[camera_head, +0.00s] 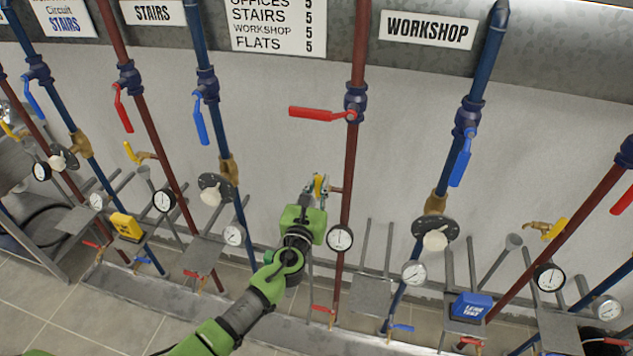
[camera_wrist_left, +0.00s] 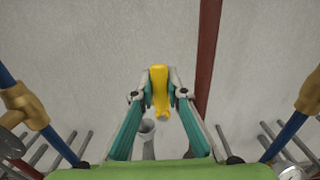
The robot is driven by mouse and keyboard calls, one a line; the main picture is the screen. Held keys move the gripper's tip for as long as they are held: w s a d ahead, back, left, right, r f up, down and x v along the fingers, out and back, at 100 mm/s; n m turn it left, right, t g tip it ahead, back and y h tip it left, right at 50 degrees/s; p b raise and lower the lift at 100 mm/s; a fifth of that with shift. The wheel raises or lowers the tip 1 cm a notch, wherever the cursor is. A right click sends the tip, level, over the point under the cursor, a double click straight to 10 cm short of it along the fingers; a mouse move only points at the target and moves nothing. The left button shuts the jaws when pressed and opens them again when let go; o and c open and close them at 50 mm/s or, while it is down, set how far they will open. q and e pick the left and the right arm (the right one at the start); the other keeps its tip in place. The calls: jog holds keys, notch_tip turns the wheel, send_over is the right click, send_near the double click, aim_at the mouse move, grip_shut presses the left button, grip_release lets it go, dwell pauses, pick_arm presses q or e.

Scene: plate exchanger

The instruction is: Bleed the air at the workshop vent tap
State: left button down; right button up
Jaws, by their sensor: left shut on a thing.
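The workshop vent tap has a yellow handle (camera_head: 319,185) and stands off the red pipe (camera_head: 346,215) to the left of the WORKSHOP sign (camera_head: 430,29). My left gripper (camera_head: 316,187) is at this tap and shut on the yellow handle. In the left wrist view the handle (camera_wrist_left: 160,88) lies between the two fingertips (camera_wrist_left: 159,95), roughly upright in the picture. The tap's body is mostly hidden by the gripper in the head view. A grey drain funnel (camera_wrist_left: 147,128) shows below the handle in the left wrist view. My right gripper is not in view.
Above the tap a red lever (camera_head: 315,113) lies across the red pipe. A blue lever (camera_head: 460,161) hangs along the blue pipe to the right. Gauges (camera_head: 340,238) and grey brackets (camera_head: 372,288) sit below. Another yellow tap (camera_head: 547,228) is at the far right.

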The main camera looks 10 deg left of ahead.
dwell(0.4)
pick_arm(q)
jog(key=c, duration=2)
grip_release()
jog(key=s, duration=1.2)
jog(key=shift+a, duration=0.2)
jog(key=shift+f, duration=0.1)
